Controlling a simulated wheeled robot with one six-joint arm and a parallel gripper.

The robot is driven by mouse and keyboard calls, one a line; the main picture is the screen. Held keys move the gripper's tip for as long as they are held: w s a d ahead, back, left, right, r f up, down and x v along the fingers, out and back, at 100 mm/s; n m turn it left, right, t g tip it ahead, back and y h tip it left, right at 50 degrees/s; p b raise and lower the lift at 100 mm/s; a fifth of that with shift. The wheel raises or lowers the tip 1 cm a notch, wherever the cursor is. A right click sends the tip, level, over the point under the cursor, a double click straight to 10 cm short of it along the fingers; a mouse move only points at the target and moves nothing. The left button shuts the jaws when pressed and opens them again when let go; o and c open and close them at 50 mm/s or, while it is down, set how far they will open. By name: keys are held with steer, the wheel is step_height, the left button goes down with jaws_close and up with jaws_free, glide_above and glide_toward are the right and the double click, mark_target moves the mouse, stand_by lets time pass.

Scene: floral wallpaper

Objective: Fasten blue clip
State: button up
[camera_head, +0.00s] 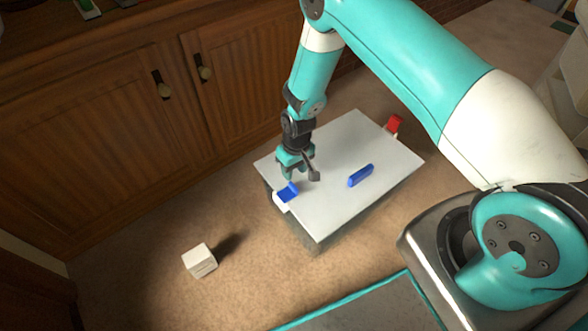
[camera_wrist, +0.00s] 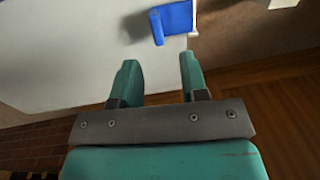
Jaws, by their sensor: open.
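The blue clip (camera_head: 288,192) sits at the left front edge of a box with a pale lid (camera_head: 335,160), with a white part below it. In the wrist view the blue clip (camera_wrist: 178,18) is a flat flap with a raised lip, at the top, ahead of the fingers. I cannot tell whether it is latched. My gripper (camera_head: 295,170) is open and empty above the lid, close to the blue clip. In the wrist view my gripper (camera_wrist: 160,65) shows both teal fingers apart, with nothing between them.
A blue bar (camera_head: 360,176) lies on the lid, right of my gripper. A red clip (camera_head: 394,125) is at the box's far right edge. A white cube (camera_head: 200,260) stands on the floor to the left. Wooden cabinets (camera_head: 130,120) stand behind the box.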

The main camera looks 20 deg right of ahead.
step_height(320, 180, up, 12)
steer(key=p, duration=0.9)
stand_by(0.3)
steer(key=shift+f, duration=0.1)
stand_by(0.3)
step_height(320, 180, up, 17)
steer(key=d+p, duration=0.1)
steer(key=p, duration=0.1)
steer(key=shift+w+d+r+p, duration=0.15)
steer(key=shift+r+p, duration=0.05)
steer(key=shift+p, duration=0.2)
